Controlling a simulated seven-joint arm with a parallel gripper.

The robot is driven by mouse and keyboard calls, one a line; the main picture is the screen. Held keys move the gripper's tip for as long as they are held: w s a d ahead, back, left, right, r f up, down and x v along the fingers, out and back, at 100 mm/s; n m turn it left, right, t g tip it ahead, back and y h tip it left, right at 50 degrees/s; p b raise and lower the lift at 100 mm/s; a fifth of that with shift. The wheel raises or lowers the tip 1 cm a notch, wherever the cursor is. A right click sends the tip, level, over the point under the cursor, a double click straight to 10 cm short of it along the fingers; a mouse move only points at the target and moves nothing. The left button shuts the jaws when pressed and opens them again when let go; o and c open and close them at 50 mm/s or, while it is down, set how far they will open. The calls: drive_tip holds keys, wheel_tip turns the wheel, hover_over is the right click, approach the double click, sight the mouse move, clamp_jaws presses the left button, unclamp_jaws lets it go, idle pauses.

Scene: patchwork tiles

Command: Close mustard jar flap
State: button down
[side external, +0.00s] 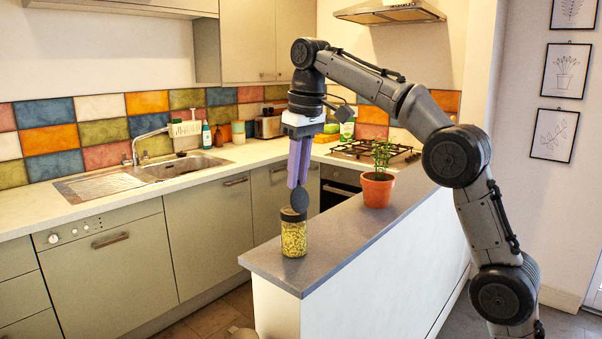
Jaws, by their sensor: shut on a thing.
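The mustard jar (293,238) stands upright near the front end of the grey counter ledge. It is clear, with yellow contents and a dark rim. Its dark round flap (299,202) is raised, standing about upright above the rim. My gripper (297,186) points straight down over the jar, with its long purple fingers shut on the upper edge of the flap. The exact contact at the fingertips is small and hard to see.
A potted plant (377,188) in a terracotta pot stands farther back on the grey ledge (335,226), to the right of the jar. The ledge between them is clear. The sink (180,165) and gas hob (372,151) are on the counter behind.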

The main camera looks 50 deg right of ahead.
idle(0.3)
drive_tip(key=c, duration=0.8)
unclamp_jaws()
drive_tip(key=shift+o, duration=0.2)
drive_tip(key=shift+s, duration=0.1)
